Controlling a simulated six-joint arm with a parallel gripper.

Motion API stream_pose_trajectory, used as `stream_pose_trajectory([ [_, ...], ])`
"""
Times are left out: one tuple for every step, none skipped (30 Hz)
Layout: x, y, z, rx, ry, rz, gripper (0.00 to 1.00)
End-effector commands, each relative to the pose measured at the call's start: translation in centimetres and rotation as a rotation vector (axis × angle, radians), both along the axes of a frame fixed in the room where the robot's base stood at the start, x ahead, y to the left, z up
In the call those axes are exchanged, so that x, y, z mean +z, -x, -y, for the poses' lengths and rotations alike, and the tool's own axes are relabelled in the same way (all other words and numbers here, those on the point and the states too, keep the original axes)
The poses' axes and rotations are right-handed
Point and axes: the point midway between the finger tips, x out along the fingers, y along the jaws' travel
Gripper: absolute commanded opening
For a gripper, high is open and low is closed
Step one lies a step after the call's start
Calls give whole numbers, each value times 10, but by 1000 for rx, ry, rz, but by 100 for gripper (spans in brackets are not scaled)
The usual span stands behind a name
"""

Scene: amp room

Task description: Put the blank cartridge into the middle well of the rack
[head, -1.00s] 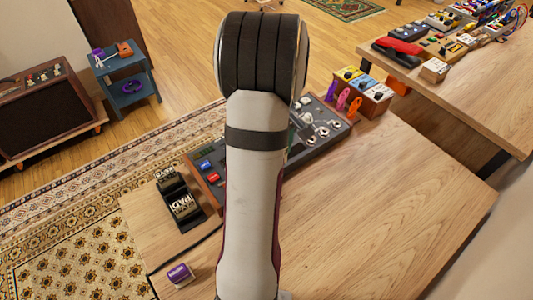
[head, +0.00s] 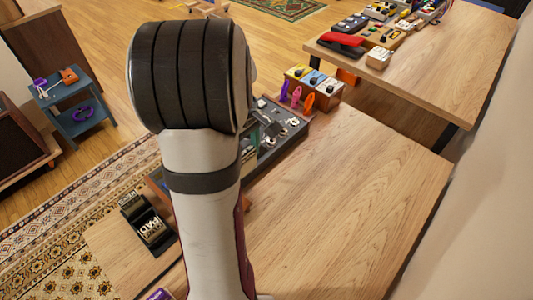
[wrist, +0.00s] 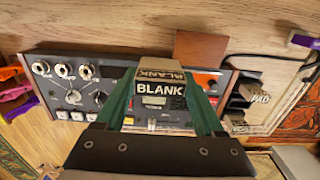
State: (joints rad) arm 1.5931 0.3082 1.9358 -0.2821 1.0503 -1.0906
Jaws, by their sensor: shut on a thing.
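The blank cartridge (wrist: 161,97), a dark block with a white "BLANK" label on a tan-topped case, is held in my gripper (wrist: 160,85). The green fingers are shut on its two sides. In the wrist view it hangs over the grey console. The rack (head: 147,225) is the black holder at the lower left of the head view. It holds labelled cartridges, one reading "PAD", with a dark gap between them. In the wrist view the rack (wrist: 238,104) is to the right of the held cartridge, apart from it. My arm hides my gripper in the head view.
A grey console (head: 275,130) with knobs and switches lies beside the rack, partly behind my arm. A purple-labelled piece (head: 160,294) sits at the bottom edge. The right part of the wooden table (head: 340,200) is clear.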

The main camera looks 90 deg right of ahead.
Motion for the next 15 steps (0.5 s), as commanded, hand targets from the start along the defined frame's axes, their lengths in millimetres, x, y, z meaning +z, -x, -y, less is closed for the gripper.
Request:
stream_pose_trajectory([
  [-3,-25,2,13,-1,0,14],
  [-5,-40,3,13,-1,0,14],
  [-7,-61,2,14,0,0,14],
  [-9,-77,1,14,0,0,14],
  [-12,-95,-1,15,-1,0,14],
  [-14,-118,-5,16,-1,0,14],
  [-17,-136,-10,15,-1,0,14],
  [-19,-154,-15,15,-1,0,14],
  [-22,-177,-23,15,0,0,14],
  [-24,-193,-30,16,0,0,14],
  [-26,-208,-37,14,-1,-1,14],
  [-29,-225,-46,13,-1,-1,14],
  [-30,-236,-53,11,-1,-1,14],
  [-32,-246,-59,10,-1,-1,14],
  [-33,-256,-66,9,0,0,14],
])
